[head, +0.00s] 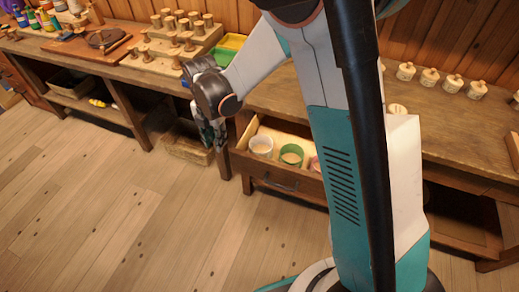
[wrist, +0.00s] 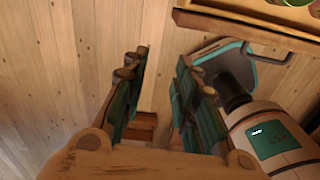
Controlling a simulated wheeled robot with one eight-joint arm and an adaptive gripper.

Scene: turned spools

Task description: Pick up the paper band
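An open drawer (head: 246,133) under the bench holds a white ring-shaped band (head: 261,146), a green band (head: 291,154) and a pink piece (head: 315,163) partly hidden by my arm. The white one looks most like the paper band, but I cannot be sure. My gripper (head: 213,143) hangs pointing down, left of the drawer and outside it. In the wrist view my gripper (wrist: 163,60) has its two fingers apart with only floor and a bit of wood between them. A green rim (wrist: 296,3) shows at the top right edge there.
The bench top (head: 262,92) carries several wooden spools (head: 430,78) at right and stepped wooden stands with more spools (head: 172,40) at left. A yellow-green tray (head: 230,42) stands behind my arm. A crate (head: 188,149) sits below the bench. Floor (head: 110,210) in front is clear.

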